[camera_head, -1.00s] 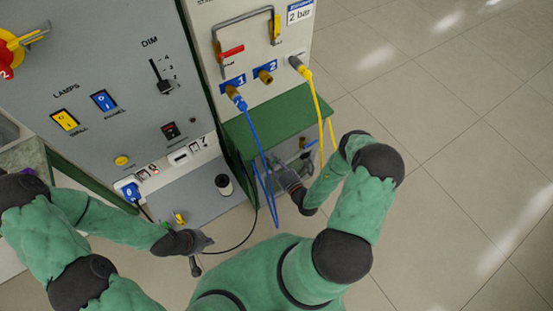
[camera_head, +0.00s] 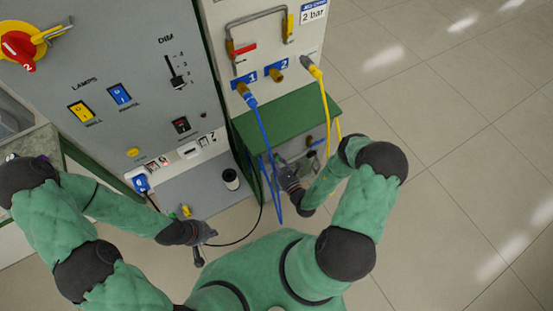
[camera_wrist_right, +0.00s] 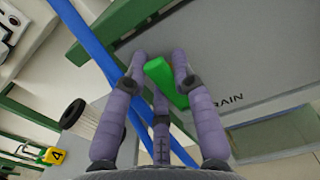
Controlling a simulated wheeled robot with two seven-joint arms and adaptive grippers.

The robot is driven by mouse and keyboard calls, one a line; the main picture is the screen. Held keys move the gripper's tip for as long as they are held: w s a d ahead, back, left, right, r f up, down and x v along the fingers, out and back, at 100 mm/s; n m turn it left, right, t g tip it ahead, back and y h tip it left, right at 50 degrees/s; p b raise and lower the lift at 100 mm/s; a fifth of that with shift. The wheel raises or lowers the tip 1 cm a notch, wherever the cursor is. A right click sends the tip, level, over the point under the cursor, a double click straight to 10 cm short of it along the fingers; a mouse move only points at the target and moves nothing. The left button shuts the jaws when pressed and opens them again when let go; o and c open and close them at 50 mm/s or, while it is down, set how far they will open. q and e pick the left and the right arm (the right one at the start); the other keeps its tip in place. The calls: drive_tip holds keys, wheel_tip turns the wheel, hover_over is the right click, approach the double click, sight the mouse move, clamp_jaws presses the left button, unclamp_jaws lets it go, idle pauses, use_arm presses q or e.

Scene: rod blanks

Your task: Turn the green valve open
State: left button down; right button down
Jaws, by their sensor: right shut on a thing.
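The green valve handle (camera_wrist_right: 162,76) shows in the right wrist view as a bright green bar in front of a grey panel with lettering that reads "RAIN", its start hidden. My right gripper (camera_wrist_right: 158,66) has its purple-grey fingers around this handle, shut on it. In the head view, my right gripper (camera_head: 284,168) is low at the front of the green-topped stand, beside the hanging blue hose; the valve is not clear there. My left gripper (camera_head: 205,246) hangs over the floor in front of the grey cabinet, apart from the valve. Its finger opening is too small to judge.
A blue hose (camera_head: 262,138) and a yellow hose (camera_head: 326,110) hang from the white panel (camera_head: 262,60) near my right gripper. The blue hose (camera_wrist_right: 88,35) passes close behind the fingers. The green stand top (camera_head: 285,118) is above. Open tiled floor (camera_head: 450,150) lies right.

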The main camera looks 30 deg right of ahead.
idle(0.5)
drive_tip(key=c, duration=1)
unclamp_jaws()
drive_tip(key=shift+s, duration=0.1)
drive_tip(key=s, duration=1.1)
drive_tip(key=shift+s+d, duration=0.4)
